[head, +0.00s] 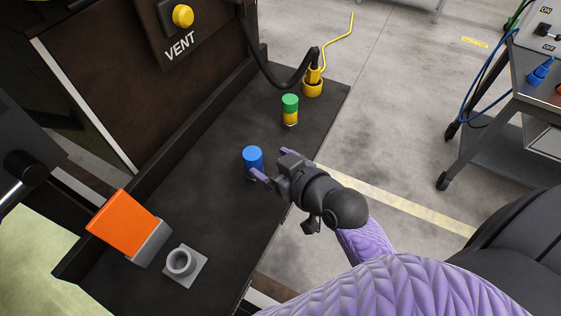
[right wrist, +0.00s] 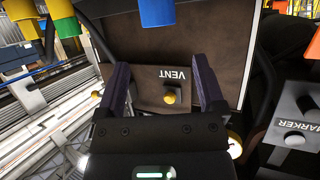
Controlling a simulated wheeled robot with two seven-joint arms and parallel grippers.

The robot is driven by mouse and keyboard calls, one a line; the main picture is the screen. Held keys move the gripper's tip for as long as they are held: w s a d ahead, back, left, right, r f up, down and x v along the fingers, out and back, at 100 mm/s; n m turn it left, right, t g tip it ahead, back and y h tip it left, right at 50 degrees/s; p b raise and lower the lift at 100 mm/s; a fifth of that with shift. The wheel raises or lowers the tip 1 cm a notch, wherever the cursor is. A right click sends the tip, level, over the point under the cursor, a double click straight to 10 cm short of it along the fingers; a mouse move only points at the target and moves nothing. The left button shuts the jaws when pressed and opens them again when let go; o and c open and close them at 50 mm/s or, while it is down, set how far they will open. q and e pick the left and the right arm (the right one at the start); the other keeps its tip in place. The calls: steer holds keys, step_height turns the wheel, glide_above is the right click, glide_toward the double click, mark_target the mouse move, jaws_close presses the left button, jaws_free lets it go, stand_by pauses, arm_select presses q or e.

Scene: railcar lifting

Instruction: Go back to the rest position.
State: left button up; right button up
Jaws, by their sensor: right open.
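My right gripper (head: 270,164) is open, with its purple fingers apart, just right of a blue cylinder (head: 253,158) on the dark ledge (head: 218,205). In the right wrist view the open fingers (right wrist: 160,75) have nothing between them. The blue cylinder (right wrist: 157,12) shows there at the top edge, beyond the fingertips. In the head view I cannot tell whether a finger touches it. My left gripper is in neither view.
A green and yellow cylinder (head: 290,110) and a yellow socket with a plugged cable (head: 313,85) stand farther back. An orange block (head: 122,224) and a grey ring fitting (head: 182,262) are at the front left. A VENT button (head: 183,16) is above. A cart (head: 515,110) stands right.

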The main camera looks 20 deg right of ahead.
steer(key=shift+v, duration=1.25)
